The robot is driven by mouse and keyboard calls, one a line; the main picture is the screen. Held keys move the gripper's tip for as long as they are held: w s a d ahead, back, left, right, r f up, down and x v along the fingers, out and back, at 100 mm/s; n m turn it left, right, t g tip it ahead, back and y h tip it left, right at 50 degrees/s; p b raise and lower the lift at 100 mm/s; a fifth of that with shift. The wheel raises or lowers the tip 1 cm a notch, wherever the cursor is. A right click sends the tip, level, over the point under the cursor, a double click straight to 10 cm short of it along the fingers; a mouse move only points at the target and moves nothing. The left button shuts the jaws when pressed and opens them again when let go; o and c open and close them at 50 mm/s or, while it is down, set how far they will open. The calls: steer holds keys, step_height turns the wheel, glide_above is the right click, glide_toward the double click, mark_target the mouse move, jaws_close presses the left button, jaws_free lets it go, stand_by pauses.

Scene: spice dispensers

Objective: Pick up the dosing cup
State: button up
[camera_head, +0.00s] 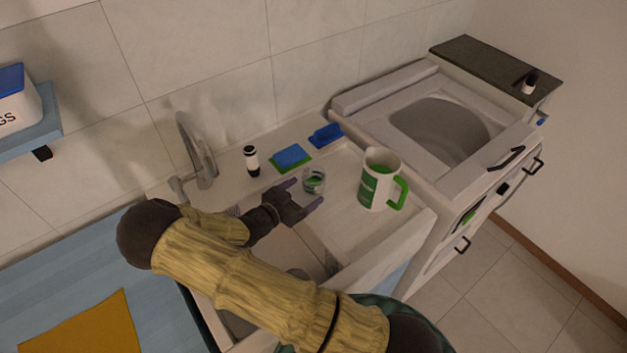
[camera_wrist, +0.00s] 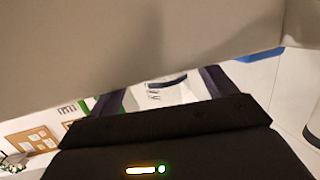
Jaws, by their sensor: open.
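A small clear cup (camera_head: 314,176), which looks like the dosing cup, stands upright on the pale drainboard of the sink unit in the head view. My gripper (camera_head: 306,194) is open, with its fingers pointing at the cup from the left. The fingertips are close to the cup's near side; I cannot tell whether they touch it. In the wrist view the two dark fingers (camera_wrist: 160,93) stand apart, with a pale shape with dark marks between them. I cannot tell whether that shape is the cup.
A white jug with a green handle (camera_head: 380,180) stands right of the cup. A blue and green sponge (camera_head: 291,157), a blue brush-like object (camera_head: 326,135) and a black and white dispenser (camera_head: 251,161) stand behind. The faucet (camera_head: 194,152) is at the left.

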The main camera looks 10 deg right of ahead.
mark_target(306, 188)
steer(key=shift+w+d+p, duration=0.3)
steer(key=shift+d+p, duration=0.05)
steer(key=shift+d, duration=0.05)
steer(key=p+x, duration=0.1)
steer(key=x, duration=0.2)
steer(key=shift+w+d+r, duration=0.15)
steer(key=shift+w, duration=0.05)
steer(key=shift+w+d+f, duration=0.2)
steer(key=shift+w+d, duration=0.05)
steer(key=shift+d, duration=0.05)
steer(key=shift+c, duration=0.4)
steer(key=c, duration=1.1)
